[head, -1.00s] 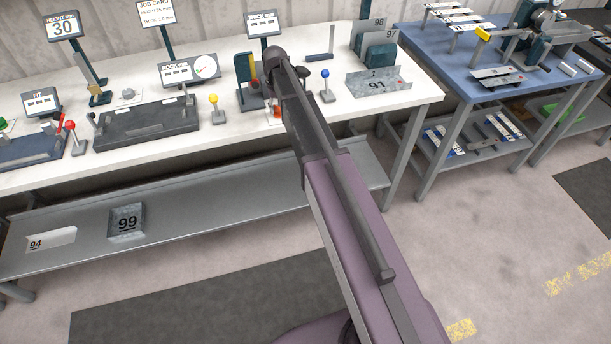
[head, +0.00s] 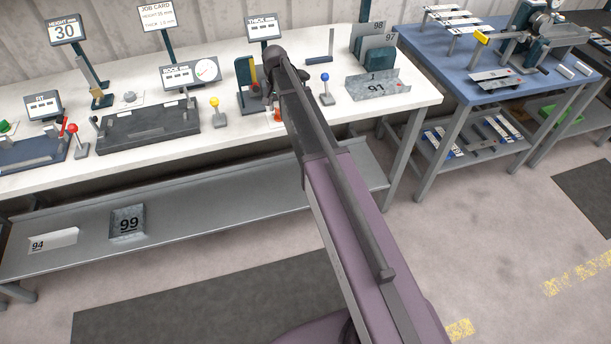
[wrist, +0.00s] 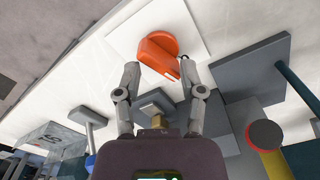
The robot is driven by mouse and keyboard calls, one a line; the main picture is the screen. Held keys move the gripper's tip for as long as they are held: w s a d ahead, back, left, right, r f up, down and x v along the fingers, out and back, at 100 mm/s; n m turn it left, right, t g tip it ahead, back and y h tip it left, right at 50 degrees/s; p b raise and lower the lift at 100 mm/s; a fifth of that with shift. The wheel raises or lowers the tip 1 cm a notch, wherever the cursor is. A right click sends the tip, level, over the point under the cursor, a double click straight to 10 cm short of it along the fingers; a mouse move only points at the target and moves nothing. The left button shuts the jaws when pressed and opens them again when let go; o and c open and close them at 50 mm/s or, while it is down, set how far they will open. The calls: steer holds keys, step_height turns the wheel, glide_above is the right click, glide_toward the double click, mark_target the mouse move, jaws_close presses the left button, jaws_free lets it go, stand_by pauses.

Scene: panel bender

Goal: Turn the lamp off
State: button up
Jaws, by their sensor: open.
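An orange rotary knob (wrist: 156,48) with a pointed handle sits on a white square plate (wrist: 200,45) in the wrist view. Its handle points towards my gripper. In the head view a bit of the orange knob (head: 278,115) shows beside my arm on the white bench. My gripper (wrist: 158,67) is open, with its fingertips on either side of the handle. The right fingertip is close to the handle; I cannot tell if it touches. In the head view my arm hides the gripper. I cannot make out a lit lamp.
On the white bench (head: 415,97), a yellow-topped lever (head: 215,104) and a blue-topped lever (head: 325,78) flank my arm. Plate 91 (head: 372,88) lies further right.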

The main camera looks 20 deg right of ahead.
steer(key=shift+r+p, duration=5.8)
steer(key=shift+r, duration=0.3)
steer(key=s+f+n+b, duration=0.2)
steer(key=s+f+b, duration=0.2)
steer(key=s, duration=0.6)
steer(key=s+f+n+b, duration=0.2)
steer(key=s+f+b, duration=0.3)
steer(key=s, duration=0.5)
steer(key=s+f+n+b, duration=0.2)
steer(key=s+f+b, duration=0.3)
steer(key=s, duration=0.5)
steer(key=shift+s+f, duration=0.15)
steer(key=shift+s, duration=0.2)
steer(key=shift+d, duration=0.1)
steer(key=shift+w, duration=0.1)
steer(key=w+r+n+p, duration=0.1)
steer(key=w+r+p, duration=0.3)
steer(key=w, duration=0.6)
steer(key=w+r+n+p, duration=0.1)
steer(key=w+r+p, duration=0.4)
steer(key=w, duration=0.5)
steer(key=w+r+n+p, duration=0.1)
steer(key=w+r+p, duration=0.3)
steer(key=w, duration=0.5)
steer(key=shift+w+r+n+p, duration=0.3)
steer(key=shift+w+r+p, duration=0.1)
steer(key=shift+r, duration=0.1)
steer(key=shift+f, duration=0.2)
